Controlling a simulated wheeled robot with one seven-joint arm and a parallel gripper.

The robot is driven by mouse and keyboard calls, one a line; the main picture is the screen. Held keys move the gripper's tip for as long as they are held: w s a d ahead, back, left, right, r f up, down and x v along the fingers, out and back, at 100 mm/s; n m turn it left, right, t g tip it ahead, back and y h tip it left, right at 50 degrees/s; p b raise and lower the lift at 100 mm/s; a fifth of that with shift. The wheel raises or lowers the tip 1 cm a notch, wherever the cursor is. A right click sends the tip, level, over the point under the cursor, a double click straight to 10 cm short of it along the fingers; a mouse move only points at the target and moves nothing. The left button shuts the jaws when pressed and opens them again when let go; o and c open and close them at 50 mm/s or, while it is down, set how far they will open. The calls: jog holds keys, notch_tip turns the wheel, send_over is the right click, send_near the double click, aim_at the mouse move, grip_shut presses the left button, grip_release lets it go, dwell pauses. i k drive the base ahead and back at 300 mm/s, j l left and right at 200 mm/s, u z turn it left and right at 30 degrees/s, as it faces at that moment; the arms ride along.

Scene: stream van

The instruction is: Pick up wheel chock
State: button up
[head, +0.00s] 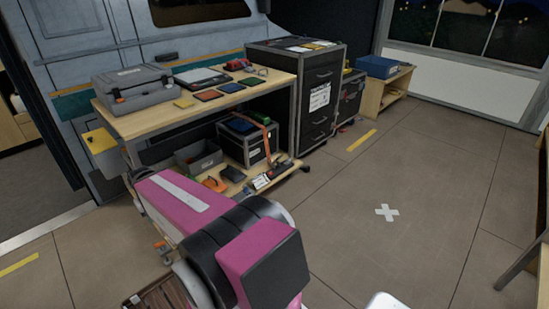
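No wheel chock can be told for sure in the head view. A small orange piece (214,183), possibly wedge-shaped, lies on the lower shelf of the wooden cart; it is too small to name with certainty. My pink and black arm crosses the lower middle of the view, in front of the cart's lower left part. My gripper is not in view, so its opening and anything in it cannot be seen.
The wooden cart (150,124) carries a grey case (134,88) and several flat items. A grey bin (196,160) and a black-edged case (246,145) sit below. A black drawer cabinet (290,105) stands to its right. Floor around the white cross (387,212) is clear.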

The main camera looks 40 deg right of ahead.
aim_at(307, 169)
jog(key=l+z, duration=0.1)
jog(key=z, duration=0.9)
jog(key=i+z, duration=0.1)
jog(key=z, duration=0.9)
jog(key=i+l, duration=0.3)
jog(key=l, duration=0.25)
jog(key=i+l+z, duration=0.1)
jog(key=i+l, duration=0.2)
jog(key=l, duration=0.25)
jog(key=i+l+z, duration=0.1)
jog(key=i+l, duration=0.25)
jog(key=l, duration=0.2)
jog(key=i+l, duration=0.35)
jog(key=l, duration=0.15)
